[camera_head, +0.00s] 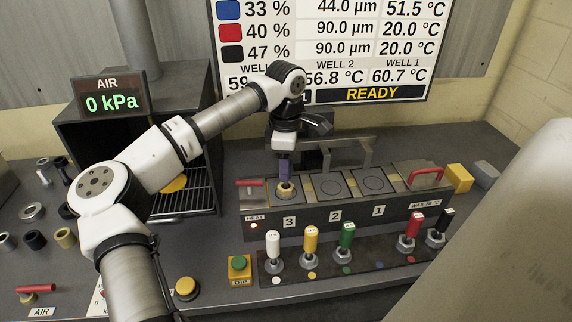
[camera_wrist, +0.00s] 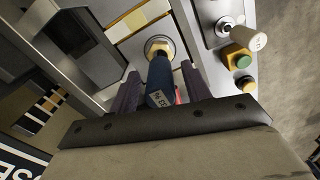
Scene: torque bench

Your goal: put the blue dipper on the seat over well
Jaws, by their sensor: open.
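The blue dipper (camera_wrist: 159,80) stands handle-up between my fingers in the wrist view. Its lower end meets a brass, hex-shaped seat (camera_wrist: 158,45); whether it is fully down I cannot tell. In the head view this brass seat (camera_head: 286,191) is over the well marked 3, at the left of the heated block (camera_head: 330,216). My gripper (camera_head: 284,168) points down just above that seat. It is open, with one finger on each side of the dipper handle. In the head view the fingers mostly hide the dipper.
A front rack (camera_head: 330,282) holds white (camera_head: 273,243), yellow (camera_head: 311,240), green (camera_head: 347,235), red (camera_head: 414,224) and black (camera_head: 444,222) dippers; the place by the blue dot is empty. Wells 2 and 1 are covered. A red handle (camera_head: 426,171) rises at the block's right. An oven-like box stands left.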

